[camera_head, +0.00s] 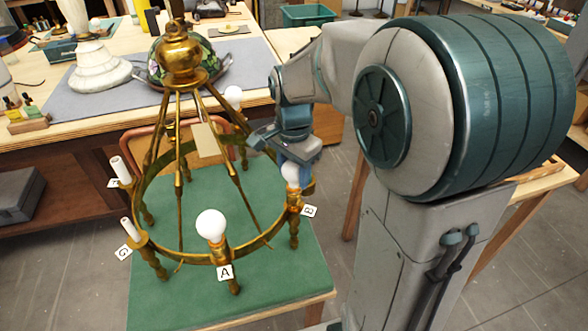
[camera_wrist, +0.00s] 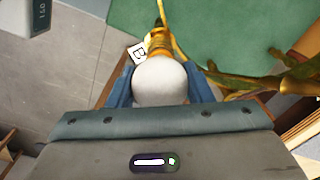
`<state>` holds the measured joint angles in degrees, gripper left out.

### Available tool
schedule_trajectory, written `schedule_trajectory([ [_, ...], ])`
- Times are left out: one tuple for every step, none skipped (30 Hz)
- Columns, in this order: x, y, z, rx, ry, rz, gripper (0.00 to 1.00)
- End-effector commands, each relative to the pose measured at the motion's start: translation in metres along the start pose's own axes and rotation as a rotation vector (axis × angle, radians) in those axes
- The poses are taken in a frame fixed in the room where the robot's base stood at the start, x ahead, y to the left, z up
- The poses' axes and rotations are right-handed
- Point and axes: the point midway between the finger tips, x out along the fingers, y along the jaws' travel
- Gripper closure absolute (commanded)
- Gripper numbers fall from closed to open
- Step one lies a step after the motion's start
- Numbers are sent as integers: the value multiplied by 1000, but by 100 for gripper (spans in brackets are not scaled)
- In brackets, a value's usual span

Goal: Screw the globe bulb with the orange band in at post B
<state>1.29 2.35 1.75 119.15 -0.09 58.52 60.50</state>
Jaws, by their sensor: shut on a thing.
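A white globe bulb (camera_head: 291,175) is upright at post B (camera_head: 294,205) on the right side of the brass ring chandelier (camera_head: 262,242). My gripper (camera_head: 290,160) comes from above and is shut on this bulb. In the wrist view the bulb (camera_wrist: 160,80) sits between my two blue fingers (camera_wrist: 160,92), in line with the brass post (camera_wrist: 159,42). The label B (camera_wrist: 138,53) shows beside it. I cannot clearly tell an orange band from the brass, or how deep the bulb's base sits, because the globe and fingers hide it.
Another globe bulb (camera_head: 211,224) stands at post A, and one (camera_head: 233,95) at the back of the ring. Brass rods rise left of my gripper. The green table top (camera_head: 180,290) is clear in front.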

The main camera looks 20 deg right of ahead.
Motion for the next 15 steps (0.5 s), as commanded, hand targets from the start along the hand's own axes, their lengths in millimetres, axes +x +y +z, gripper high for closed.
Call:
schedule_trajectory([
  [-1,0,0,5,1,-1,78],
  [-1,0,0,15,1,-1,78],
  [-1,0,0,38,1,-1,78],
  [-1,0,0,62,1,-1,78],
  [-1,0,0,91,1,-1,78],
  [-1,0,0,136,1,-1,78],
  [-1,-1,0,171,1,-1,78],
  [-1,-1,0,206,1,-1,78],
  [-1,-1,0,254,1,-2,78],
  [-1,-1,0,289,1,-2,78],
  [-1,-1,0,324,1,-2,78],
  [-1,-1,-1,369,1,-2,78],
  [-1,-1,-1,404,1,-2,78],
  [-1,-1,-1,439,1,-2,78],
  [-1,-1,-1,485,1,-2,78],
])
